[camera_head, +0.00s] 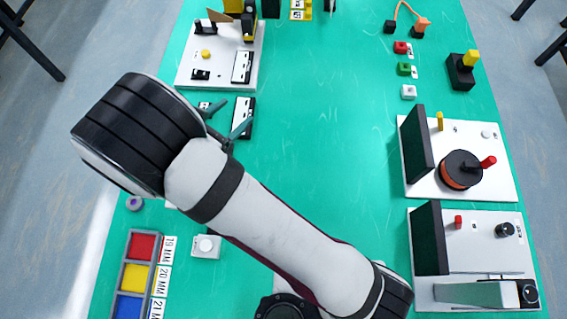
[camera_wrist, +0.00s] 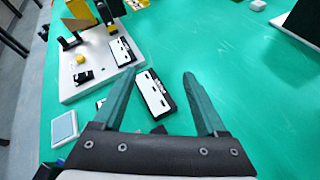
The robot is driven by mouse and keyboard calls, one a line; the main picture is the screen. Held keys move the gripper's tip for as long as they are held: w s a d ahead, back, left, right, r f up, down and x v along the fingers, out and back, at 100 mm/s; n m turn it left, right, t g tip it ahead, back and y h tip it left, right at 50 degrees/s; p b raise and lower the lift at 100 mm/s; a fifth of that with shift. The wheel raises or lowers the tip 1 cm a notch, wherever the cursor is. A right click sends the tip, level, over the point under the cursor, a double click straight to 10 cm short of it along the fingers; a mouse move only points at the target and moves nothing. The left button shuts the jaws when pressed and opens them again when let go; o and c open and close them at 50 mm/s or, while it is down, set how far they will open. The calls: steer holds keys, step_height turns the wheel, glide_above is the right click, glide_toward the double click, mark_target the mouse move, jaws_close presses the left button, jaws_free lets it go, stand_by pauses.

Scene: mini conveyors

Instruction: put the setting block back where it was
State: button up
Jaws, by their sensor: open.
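I cannot tell for certain which piece is the setting block. A black-and-white block (camera_head: 245,113) with a printed label lies flat on the green mat; it also shows between my fingers in the wrist view (camera_wrist: 154,95). A smaller black-and-white piece lies to its left (camera_wrist: 101,102), partly hidden by a finger. A similar long block (camera_head: 241,67) and a small one (camera_head: 200,75) sit on the white fixture plate (camera_head: 218,80), seen also in the wrist view (camera_wrist: 98,85). My gripper (camera_head: 224,119) is open and empty, above the mat near the labelled block.
The fixture plate carries a yellow knob (camera_head: 206,54) and upright parts. A bin tray (camera_head: 118,290) with red, yellow and blue compartments and a white button box (camera_head: 206,245) are nearer. Two stations with black panels (camera_head: 418,145) stand right. The mat's middle is clear.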

steer(key=s+d+r+m+g+h, duration=0.1)
steer(key=s+d+r+m+g, duration=0.15)
steer(key=d+m, duration=0.4)
steer(key=s+d+r+m+g+h, duration=0.1)
steer(key=s+d+r+m+g, duration=0.15)
steer(key=d+m+g, duration=0.4)
steer(key=s+d+r+m+g+h, duration=0.15)
steer(key=d+r+m, duration=0.25)
steer(key=d, duration=0.5)
steer(key=s+a+r+m+g+y, duration=0.1)
steer(key=s+r+m+y, duration=0.1)
steer(key=s+m+y, duration=0.8)
steer(key=s+m, duration=0.5)
steer(key=m, duration=0.2)
steer(key=shift+s+a+r+g, duration=0.15)
steer(key=shift+a+r+g, duration=0.05)
steer(key=shift+a+g, duration=0.15)
